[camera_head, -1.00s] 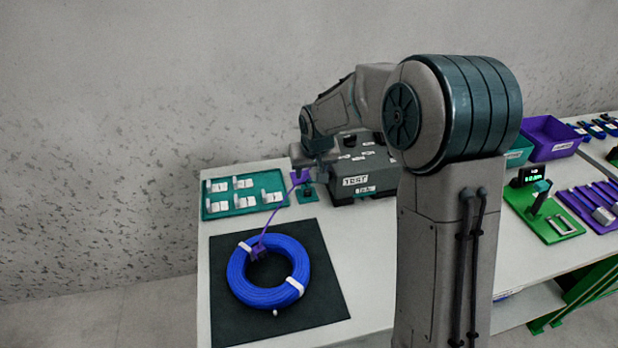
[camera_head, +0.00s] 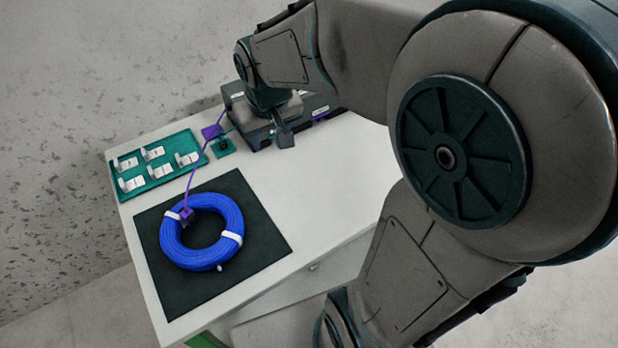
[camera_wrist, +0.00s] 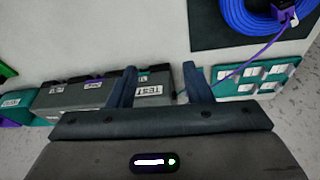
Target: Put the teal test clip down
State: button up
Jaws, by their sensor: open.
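My gripper (camera_head: 284,136) is open in front of the dark grey test box (camera_head: 252,134). In the wrist view its two fingers (camera_wrist: 161,84) stand apart with nothing visibly between them; the box labelled TEST (camera_wrist: 151,90) shows behind. A small teal pad (camera_head: 224,153) with a dark block on it lies left of the gripper, beside the box. A purple clip (camera_head: 211,132) is just behind the pad, and its purple lead runs to another purple clip (camera_head: 186,214) on the blue cable coil (camera_head: 202,257). I cannot make out the teal test clip for certain.
The coil lies on a black mat (camera_head: 262,242). A teal tray (camera_head: 152,181) with several white pieces sits at the left table edge. The white table (camera_head: 325,185) is clear right of the mat. My arm hides the right side.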

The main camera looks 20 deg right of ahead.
jog(key=s+d+m, duration=0.1)
jog(key=s+d, duration=0.2)
jog(key=s, duration=1)
jog(key=shift+f+g, duration=0.35)
jog(key=shift+g, duration=0.05)
